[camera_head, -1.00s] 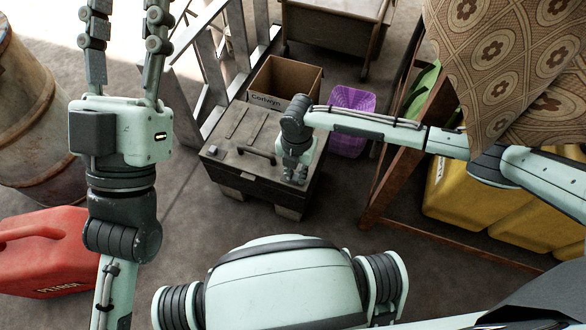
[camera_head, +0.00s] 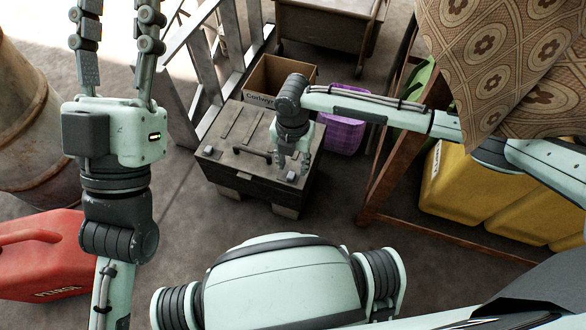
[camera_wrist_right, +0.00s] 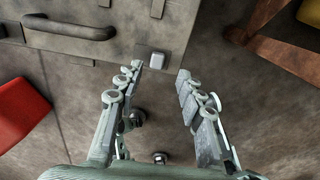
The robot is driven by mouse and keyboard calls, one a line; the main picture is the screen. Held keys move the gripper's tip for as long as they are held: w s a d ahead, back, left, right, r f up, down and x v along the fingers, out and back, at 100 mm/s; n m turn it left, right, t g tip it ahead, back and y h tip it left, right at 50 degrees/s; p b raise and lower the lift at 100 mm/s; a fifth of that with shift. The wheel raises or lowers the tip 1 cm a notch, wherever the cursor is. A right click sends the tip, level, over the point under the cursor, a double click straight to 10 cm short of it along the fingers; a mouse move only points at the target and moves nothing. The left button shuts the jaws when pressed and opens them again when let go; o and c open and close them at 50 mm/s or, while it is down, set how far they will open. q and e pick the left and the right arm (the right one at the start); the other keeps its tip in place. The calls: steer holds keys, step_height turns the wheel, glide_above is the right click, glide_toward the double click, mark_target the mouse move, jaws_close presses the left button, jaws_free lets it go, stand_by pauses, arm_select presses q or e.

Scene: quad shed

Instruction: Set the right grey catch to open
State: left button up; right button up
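The dark grey chest (camera_head: 232,172) stands on the floor with a bar handle (camera_head: 252,154) on it, also in the right wrist view (camera_wrist_right: 70,28). The right grey catch (camera_wrist_right: 156,60) is a small pale block at the chest's edge, right of the handle. A small pale spot at the chest's left (camera_head: 208,151) may be the other catch. My right gripper (camera_head: 293,169) is over the chest's right front. In the wrist view (camera_wrist_right: 158,76) its fingers are apart and empty, with the catch just beyond the gap. My left gripper (camera_head: 119,40) is open, its fingertips cut off by the frame.
A cardboard box (camera_head: 286,73) and a purple basket (camera_head: 343,134) stand behind the chest. A wooden rack (camera_head: 397,165) with yellow containers (camera_head: 452,190) is at right. A red petrol can (camera_head: 45,262) and a barrel (camera_head: 30,130) are at left. Floor before the chest is clear.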

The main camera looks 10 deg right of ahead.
mark_target(293, 176)
step_height(293, 176, up, 8)
steer(key=shift+f, duration=0.25)
stand_by(0.5)
